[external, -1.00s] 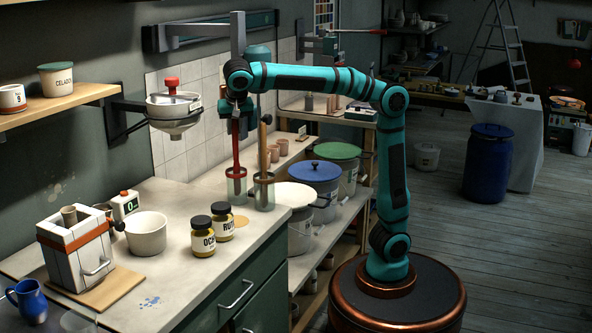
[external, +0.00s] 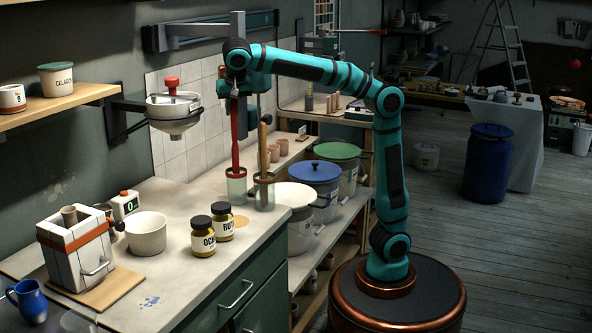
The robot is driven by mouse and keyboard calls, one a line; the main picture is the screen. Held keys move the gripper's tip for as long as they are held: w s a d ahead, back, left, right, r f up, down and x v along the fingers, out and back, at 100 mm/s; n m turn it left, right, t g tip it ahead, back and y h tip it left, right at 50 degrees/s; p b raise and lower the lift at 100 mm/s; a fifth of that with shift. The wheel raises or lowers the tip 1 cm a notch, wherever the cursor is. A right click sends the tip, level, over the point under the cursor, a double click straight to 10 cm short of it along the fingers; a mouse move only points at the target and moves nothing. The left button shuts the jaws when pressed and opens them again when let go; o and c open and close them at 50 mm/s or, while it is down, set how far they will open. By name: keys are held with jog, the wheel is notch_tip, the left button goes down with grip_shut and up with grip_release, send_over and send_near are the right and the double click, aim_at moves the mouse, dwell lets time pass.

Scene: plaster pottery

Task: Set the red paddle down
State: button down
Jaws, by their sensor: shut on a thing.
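My gripper (external: 237,92) is at the upper end of the red paddle (external: 234,135) and is shut on it. The paddle hangs nearly upright below the gripper. Its lower end meets the red-rimmed glass jar (external: 236,188) on the back of the counter. I cannot tell how deep the paddle's end reaches in the jar. A wooden paddle (external: 263,150) stands in a second glass jar (external: 264,196) close to the right of the first.
Two labelled ochre jars (external: 202,243) and a white bowl (external: 146,236) stand left of the glass jars. A funnel (external: 173,117) on a wall bracket hangs left of the gripper. The counter (external: 190,284) has free room at the front.

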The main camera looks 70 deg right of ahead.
jog(key=s+a+r, duration=0.3)
jog(key=s+a, duration=0.9)
jog(key=a, duration=0.1)
jog(key=shift+w+d, duration=1.9)
jog(key=shift+w, duration=0.1)
dwell(4.1)
